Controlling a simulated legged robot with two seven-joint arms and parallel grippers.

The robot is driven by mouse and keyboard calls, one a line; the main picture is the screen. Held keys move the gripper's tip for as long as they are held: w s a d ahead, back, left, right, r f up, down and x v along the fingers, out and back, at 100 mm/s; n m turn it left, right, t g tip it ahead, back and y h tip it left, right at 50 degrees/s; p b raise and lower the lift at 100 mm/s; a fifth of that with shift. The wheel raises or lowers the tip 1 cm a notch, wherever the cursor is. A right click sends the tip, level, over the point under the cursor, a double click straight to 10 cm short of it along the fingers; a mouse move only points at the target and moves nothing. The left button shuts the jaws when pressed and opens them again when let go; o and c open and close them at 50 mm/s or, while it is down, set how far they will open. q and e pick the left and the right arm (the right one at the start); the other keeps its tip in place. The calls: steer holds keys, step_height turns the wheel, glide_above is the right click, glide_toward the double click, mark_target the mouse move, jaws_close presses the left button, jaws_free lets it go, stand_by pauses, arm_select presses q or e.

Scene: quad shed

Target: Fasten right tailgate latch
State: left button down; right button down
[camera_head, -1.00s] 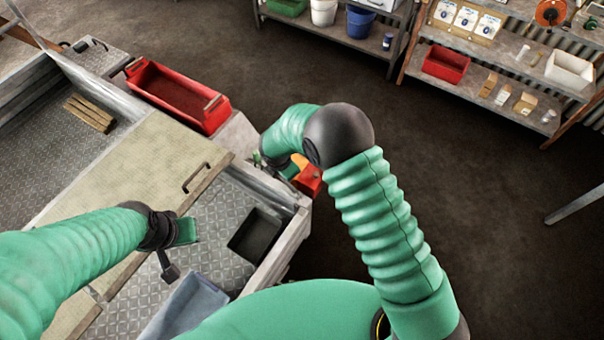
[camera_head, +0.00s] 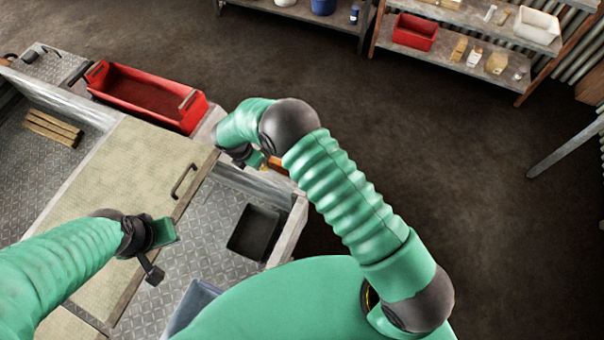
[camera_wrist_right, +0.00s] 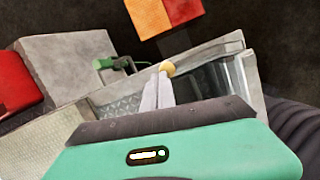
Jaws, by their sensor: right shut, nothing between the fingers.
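In the right wrist view, a small round yellow knob (camera_wrist_right: 168,68) stands at the top of the metal tailgate rim (camera_wrist_right: 205,55). A green metal latch-like fitting (camera_wrist_right: 112,63) sits on the bed corner to its left. My right gripper (camera_wrist_right: 158,90) is shut and empty, its pale fingers pointing up to the knob; I cannot tell if they touch it. In the head view my right gripper (camera_head: 250,160) is at the bed's corner, mostly hidden by its wrist. My left gripper (camera_head: 164,231) hovers over the beige lid; its finger gap is not clear.
An orange and red lamp block (camera_wrist_right: 170,10) is just beyond the rim. A red bin (camera_head: 150,97) stands on the bed's far side. A black tray (camera_head: 254,232) lies on the tread-plate floor. The beige lid has a handle (camera_head: 184,180). Open ground lies to the right.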

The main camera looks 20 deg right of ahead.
steer(key=shift+a+f, duration=0.35)
steer(key=shift+a, duration=0.05)
steer(key=shift+s+d, duration=0.1)
steer(key=w+a+r, duration=0.2)
steer(key=a+r, duration=0.5)
steer(key=r, duration=0.4)
steer(key=shift+w+a+p, duration=0.15)
steer(key=shift+a+p, duration=0.2)
steer(key=shift+d+r, duration=0.15)
